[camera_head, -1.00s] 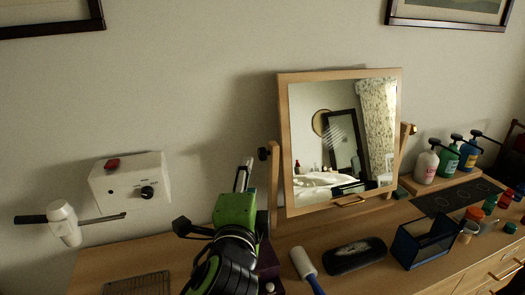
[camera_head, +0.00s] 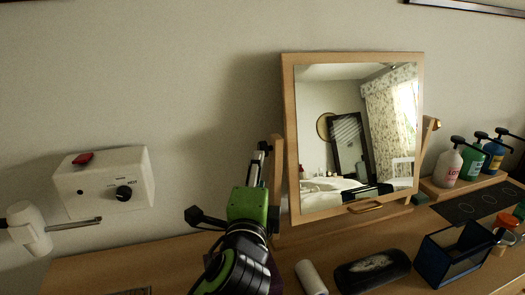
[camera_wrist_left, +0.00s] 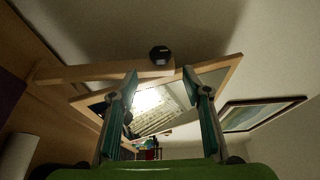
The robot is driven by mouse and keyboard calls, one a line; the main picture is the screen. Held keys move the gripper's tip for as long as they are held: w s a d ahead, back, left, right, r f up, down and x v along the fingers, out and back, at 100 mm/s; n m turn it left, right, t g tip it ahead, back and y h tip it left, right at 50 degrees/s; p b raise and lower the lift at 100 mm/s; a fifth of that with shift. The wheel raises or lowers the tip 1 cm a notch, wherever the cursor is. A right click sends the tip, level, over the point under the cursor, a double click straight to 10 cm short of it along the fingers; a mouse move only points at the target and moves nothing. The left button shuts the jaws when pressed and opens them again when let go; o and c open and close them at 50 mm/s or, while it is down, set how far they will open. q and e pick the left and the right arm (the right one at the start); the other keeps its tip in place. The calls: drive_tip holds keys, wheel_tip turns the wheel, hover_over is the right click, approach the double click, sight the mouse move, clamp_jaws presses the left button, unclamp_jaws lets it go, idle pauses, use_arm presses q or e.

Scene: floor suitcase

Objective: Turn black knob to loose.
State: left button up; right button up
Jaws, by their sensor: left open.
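A black knob (camera_wrist_left: 160,55) sits at the end of the mirror's wooden post in the left wrist view. It lies just beyond my left gripper's fingertips (camera_wrist_left: 160,77), centred between them, with no visible contact. In the head view the black knob (camera_head: 265,146) is at the post's left side, partly covered by my gripper. My left gripper (camera_head: 259,158) has a green body and points up at the post with its fingers apart and empty. My right gripper is not in view.
The tilting mirror (camera_head: 350,150) stands on the wooden dresser. A white wall box (camera_head: 103,182) with another black knob (camera_head: 124,193) and a white hair dryer (camera_head: 29,228) are at left. A black case (camera_head: 372,270), a roller (camera_head: 310,278) and a blue box (camera_head: 450,255) lie in front.

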sight(262, 149)
use_arm(q)
drive_tip(key=w, duration=0.4)
drive_tip(key=w+p, duration=0.1)
drive_tip(key=w, duration=0.3)
drive_tip(key=w+d+p, duration=0.1)
drive_tip(key=w, duration=0.2)
drive_tip(key=shift+w, duration=0.4)
drive_tip(key=c, duration=1.1)
